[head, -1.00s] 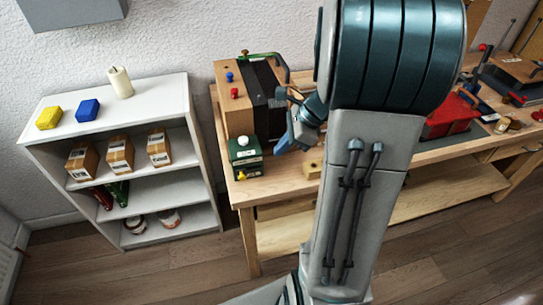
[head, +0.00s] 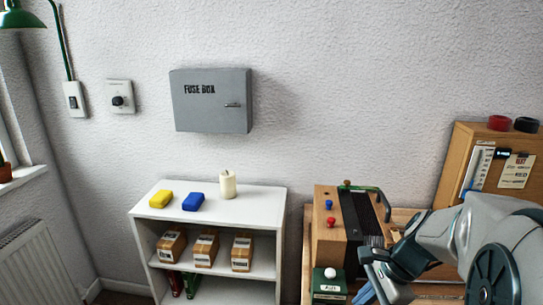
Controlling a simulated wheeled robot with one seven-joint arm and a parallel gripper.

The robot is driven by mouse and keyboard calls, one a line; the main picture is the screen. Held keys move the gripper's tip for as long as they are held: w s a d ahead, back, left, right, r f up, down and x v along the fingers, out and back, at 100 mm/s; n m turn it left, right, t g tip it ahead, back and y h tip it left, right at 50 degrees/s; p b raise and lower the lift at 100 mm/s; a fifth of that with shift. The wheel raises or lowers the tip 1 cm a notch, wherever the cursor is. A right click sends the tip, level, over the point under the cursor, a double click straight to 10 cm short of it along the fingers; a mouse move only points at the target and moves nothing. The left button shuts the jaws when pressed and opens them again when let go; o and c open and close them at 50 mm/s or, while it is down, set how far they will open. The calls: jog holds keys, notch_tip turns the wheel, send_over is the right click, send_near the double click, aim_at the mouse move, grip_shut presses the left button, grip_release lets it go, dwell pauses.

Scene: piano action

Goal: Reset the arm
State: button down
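My arm comes in from the right edge of the head view and reaches left over the wooden bench. My gripper (head: 368,274) is at its end, low in the picture, beside a wooden block-like unit (head: 324,232) with a blue knob, a red knob and a dark ribbed strip. A small green box (head: 328,283) with a white ball on top is just left of the gripper. I cannot tell whether they touch. The fingers are partly cut off and overlapped, so their opening is unclear. I see nothing clearly held.
A grey fuse box (head: 212,100) hangs above. A wooden cabinet (head: 460,160) stands at right.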

jog(key=s+a+r+n+h, duration=0.1)
jog(key=s+a+n+h, duration=0.1)
jog(key=n, duration=0.6)
jog(key=s+a+r+n+t+h, duration=0.1)
jog(key=s+a+r+n+h, duration=0.1)
jog(key=s+n, duration=0.4)
jog(key=shift+s+a+n+t+h, duration=0.35)
jog(key=shift+a+n, duration=0.55)
jog(key=shift+n, duration=0.3)
